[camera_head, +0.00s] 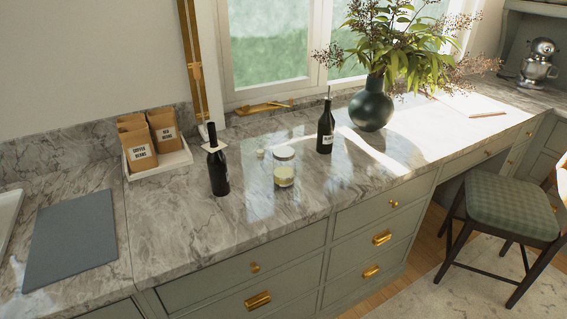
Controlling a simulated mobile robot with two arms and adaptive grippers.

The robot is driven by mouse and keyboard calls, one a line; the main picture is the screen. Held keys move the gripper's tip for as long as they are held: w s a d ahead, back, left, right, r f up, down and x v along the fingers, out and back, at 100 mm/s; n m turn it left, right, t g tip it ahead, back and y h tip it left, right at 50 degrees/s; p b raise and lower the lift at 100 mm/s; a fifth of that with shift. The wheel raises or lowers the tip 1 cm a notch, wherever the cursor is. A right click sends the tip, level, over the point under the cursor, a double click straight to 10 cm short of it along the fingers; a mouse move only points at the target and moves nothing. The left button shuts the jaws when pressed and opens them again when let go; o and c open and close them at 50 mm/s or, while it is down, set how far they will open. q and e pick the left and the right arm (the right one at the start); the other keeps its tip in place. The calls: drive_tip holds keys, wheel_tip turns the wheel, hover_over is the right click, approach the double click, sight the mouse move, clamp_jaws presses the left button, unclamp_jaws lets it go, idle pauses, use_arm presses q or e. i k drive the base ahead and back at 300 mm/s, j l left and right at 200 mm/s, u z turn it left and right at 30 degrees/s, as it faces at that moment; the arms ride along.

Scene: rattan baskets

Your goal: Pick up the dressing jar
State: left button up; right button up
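A small clear jar with a pale lid and creamy contents (284,167), likely the dressing jar, stands upright on the marble counter (175,230). It is between a dark wine bottle (218,172) on its left and a dark bottle with a white label (326,130) on its right. It touches neither bottle. Neither of my grippers shows in the head view.
A white tray (162,164) holds brown paper bags at the back left. A grey board (72,239) lies at the left. A dark vase (371,105) with branches stands at the right. A chair (509,207) stands at the far right. The counter before the jar is clear.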

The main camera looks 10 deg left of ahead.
sight(284, 172)
drive_tip(key=i+j+z, duration=0.15)
drive_tip(key=z, duration=0.2)
drive_tip(key=i+j+z, duration=0.1)
drive_tip(key=z, duration=0.25)
drive_tip(key=i+j+z, duration=0.1)
drive_tip(key=j+z, duration=0.25)
